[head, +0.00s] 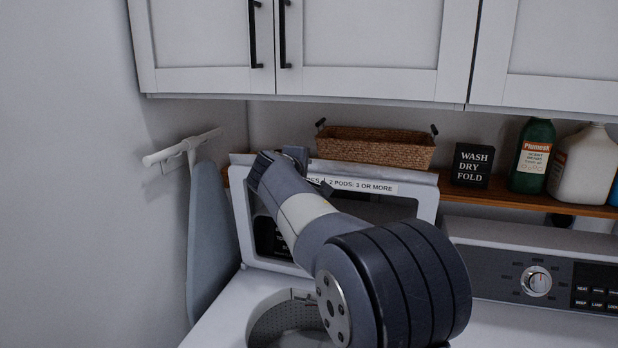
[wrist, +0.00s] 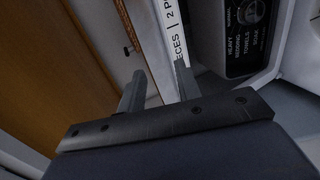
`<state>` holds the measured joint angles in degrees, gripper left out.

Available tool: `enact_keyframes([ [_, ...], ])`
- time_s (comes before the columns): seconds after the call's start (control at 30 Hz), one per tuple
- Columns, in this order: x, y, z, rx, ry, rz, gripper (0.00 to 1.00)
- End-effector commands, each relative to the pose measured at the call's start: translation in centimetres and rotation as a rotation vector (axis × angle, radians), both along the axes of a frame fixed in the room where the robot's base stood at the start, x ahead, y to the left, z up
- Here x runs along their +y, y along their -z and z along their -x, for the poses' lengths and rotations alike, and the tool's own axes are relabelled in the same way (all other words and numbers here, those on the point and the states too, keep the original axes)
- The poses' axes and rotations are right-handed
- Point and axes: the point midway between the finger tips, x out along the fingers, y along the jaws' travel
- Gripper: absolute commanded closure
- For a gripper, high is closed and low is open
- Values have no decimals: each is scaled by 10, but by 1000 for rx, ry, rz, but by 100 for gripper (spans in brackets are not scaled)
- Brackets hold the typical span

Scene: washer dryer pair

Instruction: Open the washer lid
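The white washer lid (head: 427,195) stands raised and leaning back in the head view, with a dark window and a label strip (head: 362,186) along its top. The washer's drum opening (head: 290,318) is uncovered below it. My gripper (head: 297,153) is at the lid's top edge, left of the label, partly hidden by my own arm. In the wrist view my gripper (wrist: 160,70) has its two fingers apart, with the lid's labelled edge (wrist: 170,25) just beyond the tips. I cannot tell whether a finger touches the lid.
A wooden shelf (head: 560,207) behind holds a wicker basket (head: 375,148), a black sign (head: 471,165) and bottles (head: 533,155). White cabinets (head: 370,45) hang above. An ironing board (head: 207,225) hangs on the left wall. The dryer panel (head: 500,270) is at right.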

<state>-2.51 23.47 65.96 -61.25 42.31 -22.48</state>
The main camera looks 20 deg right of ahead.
Motion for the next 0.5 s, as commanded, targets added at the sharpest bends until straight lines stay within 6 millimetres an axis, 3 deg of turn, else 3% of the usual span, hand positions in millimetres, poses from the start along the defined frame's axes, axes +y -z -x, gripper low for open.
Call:
enact_keyframes([
  [0.2,22,-10,30,-2,-3,-1,68],
  [0.5,32,-18,43,0,-1,0,68],
])
